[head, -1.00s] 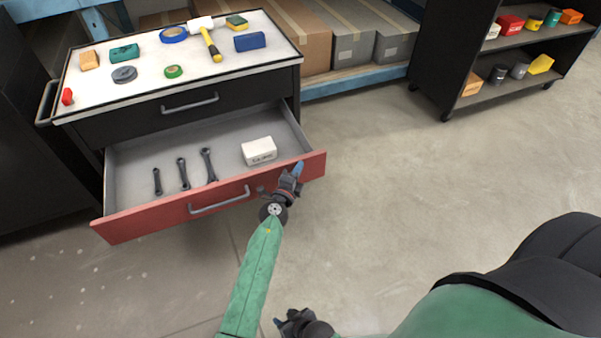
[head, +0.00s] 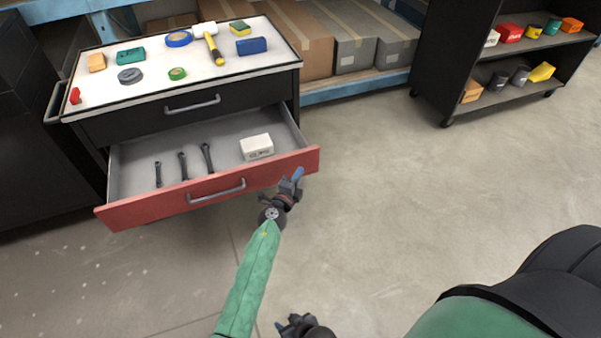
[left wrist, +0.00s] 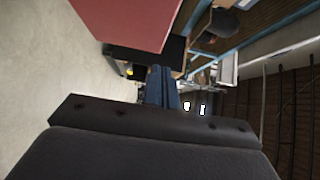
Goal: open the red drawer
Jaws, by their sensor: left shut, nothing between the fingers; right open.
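The red drawer (head: 140,209) is the lower drawer of a black cabinet and stands well out, its inside visible. It holds several items: dark wrenches (head: 183,166) and a white box (head: 257,147). Its grey bar handle (head: 216,191) is on the front. My left gripper (head: 297,175) is shut and empty, close to the right end of the drawer front and off the handle; I cannot tell if it touches. In the left wrist view, its blue fingers (left wrist: 161,88) are together below the red panel (left wrist: 125,20). My right gripper (head: 282,325) is open at the bottom edge.
The black upper drawer (head: 130,122) is closed. The white cabinet top (head: 110,95) holds tapes, a mallet (head: 214,48) and small blocks. Boxes stand on a blue-framed shelf (head: 350,88) behind. A dark shelf cart (head: 462,70) stands at the right. The floor between is clear.

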